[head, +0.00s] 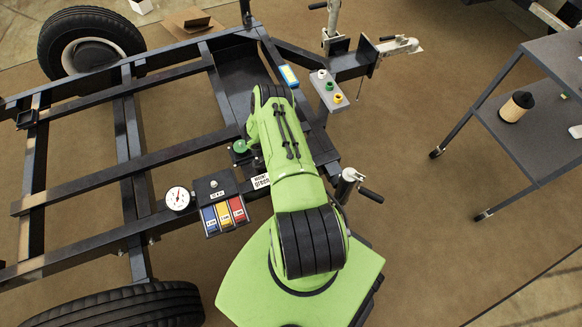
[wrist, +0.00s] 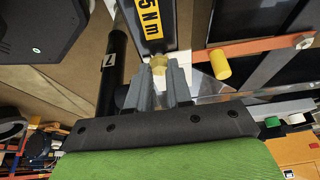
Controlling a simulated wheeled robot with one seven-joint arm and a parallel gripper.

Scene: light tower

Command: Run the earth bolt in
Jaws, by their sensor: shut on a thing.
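In the wrist view my gripper (wrist: 160,75) has its two grey fingers closed on a small brass-coloured piece (wrist: 159,63) at their tips. I cannot tell for sure whether this piece is the earth bolt. Just beyond it is a black part with a yellow label (wrist: 150,20) reading "5 Nm"; whether the two are joined is unclear. A separate yellow cylinder (wrist: 220,64) stands to the right, by an orange strip (wrist: 270,48). In the head view my green arm reaches over the black trailer frame (head: 130,120) and hides the gripper and what it holds.
A round gauge (head: 177,198) and a box with blue, yellow and red panels (head: 222,213) sit left of my arm. A green knob (head: 239,146) is close by. A grey plate with coloured knobs (head: 328,92) stands right. A shelf cart (head: 530,125) is farther right, with open floor between.

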